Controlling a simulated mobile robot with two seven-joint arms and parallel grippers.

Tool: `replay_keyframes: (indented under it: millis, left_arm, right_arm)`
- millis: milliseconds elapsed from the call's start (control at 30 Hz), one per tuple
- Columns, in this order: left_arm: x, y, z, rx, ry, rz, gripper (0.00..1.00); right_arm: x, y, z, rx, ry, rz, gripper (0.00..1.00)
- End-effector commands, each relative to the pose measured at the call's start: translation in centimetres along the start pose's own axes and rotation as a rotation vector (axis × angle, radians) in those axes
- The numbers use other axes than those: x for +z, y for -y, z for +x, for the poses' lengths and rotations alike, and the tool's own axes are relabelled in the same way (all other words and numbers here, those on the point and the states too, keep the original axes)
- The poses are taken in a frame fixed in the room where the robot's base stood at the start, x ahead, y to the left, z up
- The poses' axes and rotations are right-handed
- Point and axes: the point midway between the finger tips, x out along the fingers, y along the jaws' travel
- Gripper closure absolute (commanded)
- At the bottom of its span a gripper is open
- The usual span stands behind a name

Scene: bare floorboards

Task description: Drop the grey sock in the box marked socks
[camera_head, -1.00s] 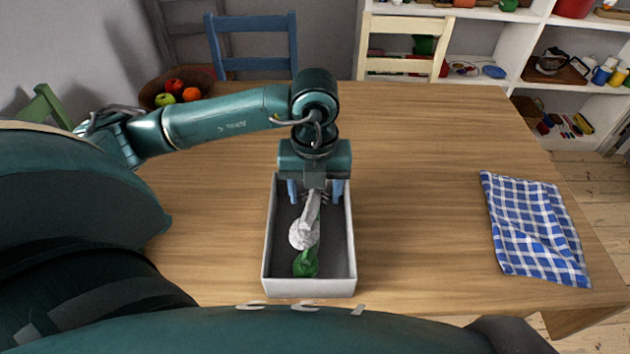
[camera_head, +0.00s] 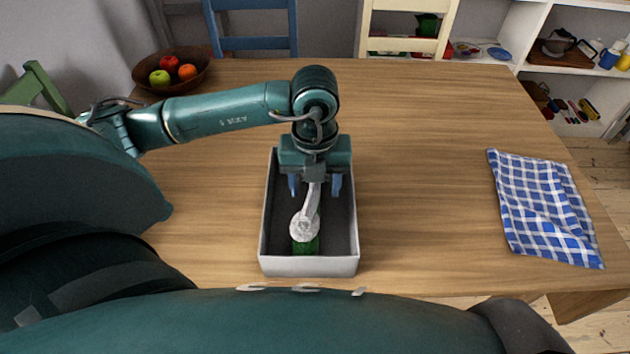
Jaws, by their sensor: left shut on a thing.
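A box (camera_head: 262,225) with pale grey walls and a dark inside stands on the table in front of me. No label shows on the sides I see. My left gripper (camera_head: 315,187) points down over the box's far half. It is shut on the grey sock (camera_head: 304,228), which hangs from it towards me. The sock's wide, light end is over the box's near half. I cannot tell whether it touches the bottom. A green thing (camera_head: 305,247), perhaps another sock, lies in the box, partly hidden by the grey sock. My right gripper is out of view.
The wooden table (camera_head: 420,170) is clear around the box. A blue checked cloth (camera_head: 545,208) lies at the right. A bowl of fruit (camera_head: 150,92) stands at the far left. Chairs and a white shelf are behind the table.

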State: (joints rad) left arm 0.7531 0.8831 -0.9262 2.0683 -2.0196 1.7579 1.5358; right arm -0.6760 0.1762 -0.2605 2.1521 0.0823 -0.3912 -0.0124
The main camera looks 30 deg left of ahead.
Motion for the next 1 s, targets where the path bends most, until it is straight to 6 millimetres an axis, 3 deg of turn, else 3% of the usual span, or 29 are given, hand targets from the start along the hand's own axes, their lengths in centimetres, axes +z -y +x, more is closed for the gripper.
replay_keyframes:
  millis: [100,133,433,767,1000]
  left_arm:
    - [0.0,0.0,0.0,0.000,0.000,0.000,0.66]
    - [0.0,0.0,0.0,0.000,0.000,0.000,0.42]
    - [0.0,0.0,0.0,0.000,0.000,0.000,0.19]
    - [0.1,0.1,-0.7,-0.002,0.002,-0.001,0.19]
    - [0.1,0.1,-5.2,-0.005,0.005,0.001,0.19]
  right_arm:
    - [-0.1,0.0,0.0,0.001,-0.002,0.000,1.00]
    - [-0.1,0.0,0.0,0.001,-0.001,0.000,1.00]
    - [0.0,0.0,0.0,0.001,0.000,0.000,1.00]
    - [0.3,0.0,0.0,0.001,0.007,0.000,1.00]
    - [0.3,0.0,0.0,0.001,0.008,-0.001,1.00]
